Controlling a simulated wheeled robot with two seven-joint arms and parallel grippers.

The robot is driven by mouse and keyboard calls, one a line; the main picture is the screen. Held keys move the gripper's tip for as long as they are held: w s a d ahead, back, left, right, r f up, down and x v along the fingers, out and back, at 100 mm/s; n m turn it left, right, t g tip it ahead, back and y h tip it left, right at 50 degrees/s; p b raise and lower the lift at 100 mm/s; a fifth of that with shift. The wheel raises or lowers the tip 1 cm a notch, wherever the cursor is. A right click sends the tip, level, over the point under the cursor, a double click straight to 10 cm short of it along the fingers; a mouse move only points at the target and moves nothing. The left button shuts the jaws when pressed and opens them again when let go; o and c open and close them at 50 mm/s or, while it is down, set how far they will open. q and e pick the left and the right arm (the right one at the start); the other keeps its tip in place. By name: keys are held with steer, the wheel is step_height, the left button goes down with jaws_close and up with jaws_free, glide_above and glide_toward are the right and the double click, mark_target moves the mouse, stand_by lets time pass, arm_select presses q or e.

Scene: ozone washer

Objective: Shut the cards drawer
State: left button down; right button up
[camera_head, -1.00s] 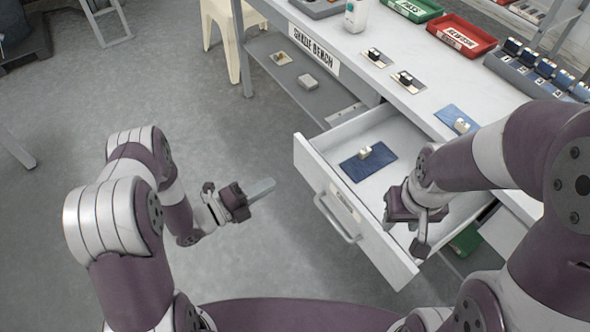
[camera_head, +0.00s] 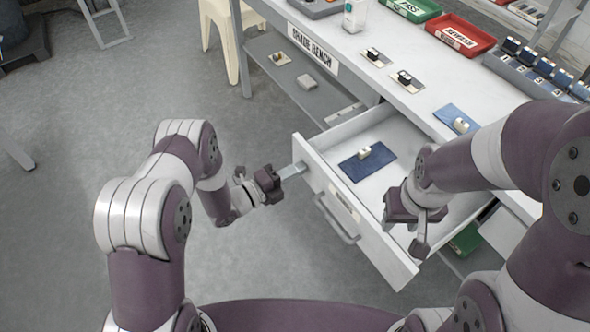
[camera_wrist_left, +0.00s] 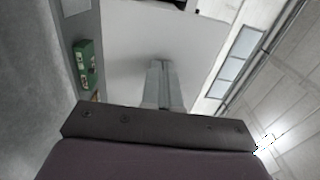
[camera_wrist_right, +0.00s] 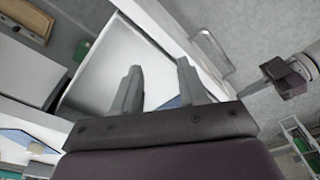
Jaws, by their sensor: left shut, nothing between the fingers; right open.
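The white drawer (camera_head: 372,238) stands pulled out from under the bench, with a label and a bar handle (camera_head: 337,219) on its front. A dark blue card (camera_head: 378,164) with a small pale block (camera_head: 364,152) on it lies inside. My left gripper (camera_head: 300,168) is shut and empty, its fingertips at the drawer front's left end; I cannot tell if they touch. In the left wrist view its closed fingers (camera_wrist_left: 160,84) point at a pale panel. My right gripper (camera_head: 420,240) is open and empty over the drawer's near right part; its parted fingers (camera_wrist_right: 158,85) show in the right wrist view.
The bench top (camera_head: 385,85) holds small cards with blocks, a green tray (camera_head: 414,8), a red tray (camera_head: 460,36) and a rack of several blocks (camera_head: 540,72). A lower shelf (camera_head: 290,75) is left of the drawer. Floor left of the drawer is clear.

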mark_target(361, 145)
arm_select(q)
steer(key=b+x, duration=0.4)
steer(key=x, duration=0.3)
steer(key=b+x, duration=0.4)
steer(key=x, duration=0.3)
steer(key=f+b+x, duration=0.1)
steer(key=b+x, duration=0.3)
steer(key=x, duration=0.4)
steer(key=shift+d+b, duration=0.1)
steer(key=shift+b, duration=0.25)
arm_select(e)
step_height(361, 145, down, 13)
steer(key=shift+r, duration=0.1)
arm_select(q)
steer(key=x, duration=0.2)
steer(key=b+x, duration=0.2)
steer(key=x, duration=0.1)
steer(key=shift+w+d+r, duration=0.2)
steer(key=shift+d+r, duration=0.05)
steer(key=shift+r, duration=0.15)
arm_select(e)
steer(key=shift+w+d+f, duration=0.3)
steer(key=shift+d+f, duration=0.15)
steer(key=shift+f, duration=0.1)
steer(key=shift+w+d+f, duration=0.3)
steer(key=shift+d+f, duration=0.1)
steer(key=shift+f, duration=0.15)
arm_select(q)
steer(key=shift+r, duration=0.35)
